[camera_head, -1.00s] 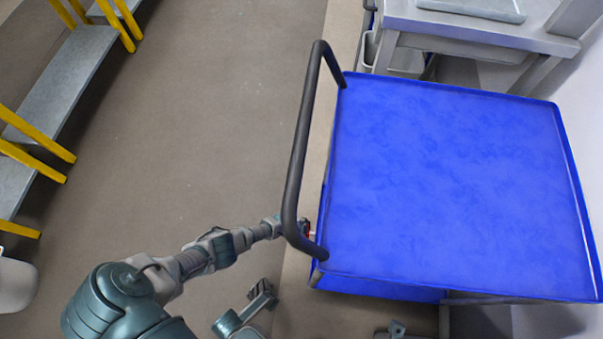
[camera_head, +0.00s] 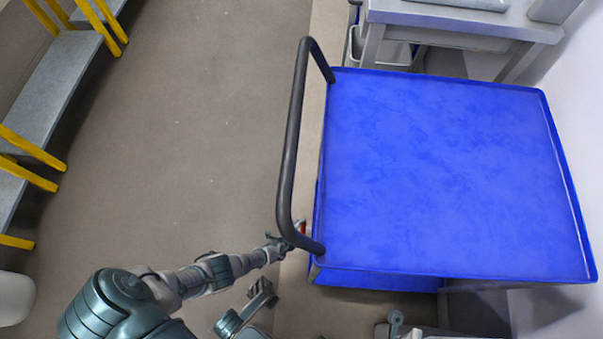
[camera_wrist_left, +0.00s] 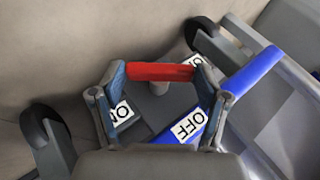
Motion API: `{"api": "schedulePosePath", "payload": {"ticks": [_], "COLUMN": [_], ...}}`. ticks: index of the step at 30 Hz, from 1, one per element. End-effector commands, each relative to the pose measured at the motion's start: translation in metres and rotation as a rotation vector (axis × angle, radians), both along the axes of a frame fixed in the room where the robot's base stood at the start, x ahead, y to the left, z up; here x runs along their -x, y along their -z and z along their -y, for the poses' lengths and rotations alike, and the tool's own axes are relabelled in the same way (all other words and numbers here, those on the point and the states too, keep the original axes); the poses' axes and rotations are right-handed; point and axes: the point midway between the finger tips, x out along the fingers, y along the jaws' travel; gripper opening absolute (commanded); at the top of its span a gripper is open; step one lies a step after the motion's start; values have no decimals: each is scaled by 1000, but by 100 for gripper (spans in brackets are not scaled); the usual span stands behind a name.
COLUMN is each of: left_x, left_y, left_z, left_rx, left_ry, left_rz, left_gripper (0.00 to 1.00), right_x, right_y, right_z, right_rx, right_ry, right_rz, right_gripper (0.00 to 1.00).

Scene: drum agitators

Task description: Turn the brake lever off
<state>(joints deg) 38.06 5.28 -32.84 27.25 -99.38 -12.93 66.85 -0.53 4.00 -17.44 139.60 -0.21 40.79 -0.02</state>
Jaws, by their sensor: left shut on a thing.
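The blue cart (camera_head: 450,170) has a dark push handle (camera_head: 292,140) on its left side. The red brake lever (camera_head: 301,227) shows as a small patch by the near end of the handle. In the left wrist view, the red lever (camera_wrist_left: 160,72) spans between the fingertips of my left gripper (camera_wrist_left: 162,75), which is shut on it. White labels lie below; one reads OFF (camera_wrist_left: 188,126), and another (camera_wrist_left: 121,112) is partly covered by a finger. In the head view, my left gripper (camera_head: 282,243) is at the handle's near corner, partly hidden. My right gripper cannot be made out.
A grey table (camera_head: 465,32) stands behind the cart, and a white wall is on the right. Grey benches with yellow legs (camera_head: 45,90) stand at the left. The floor between is clear. Black cart wheels (camera_wrist_left: 44,124) show in the left wrist view.

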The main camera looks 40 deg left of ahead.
Motion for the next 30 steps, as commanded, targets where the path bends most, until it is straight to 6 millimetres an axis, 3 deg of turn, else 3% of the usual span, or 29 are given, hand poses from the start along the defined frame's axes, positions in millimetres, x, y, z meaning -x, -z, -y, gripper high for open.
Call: {"api": "schedulePosePath", "payload": {"ticks": [1,9,10,13,23,30], "left_x": [-1,-1,-1,0,0,-7], "left_y": [-2,-2,-2,-1,0,-6], "left_z": [8,8,9,8,3,1], "left_rx": [10,10,10,9,5,60], "left_ry": [7,8,8,7,5,9], "left_rz": [4,2,2,1,-2,-76], "left_gripper": [40,40,77,100,100,100], "right_x": [1,1,1,0,-1,6], "right_y": [-2,-5,-5,-5,1,-19], "right_z": [0,0,0,0,1,0], "right_rx": [-1,-2,-2,-2,-2,-2], "right_ry": [0,1,1,1,4,2], "right_rz": [5,14,14,14,-2,28], "right_gripper": [40,40,40,40,40,40]}}
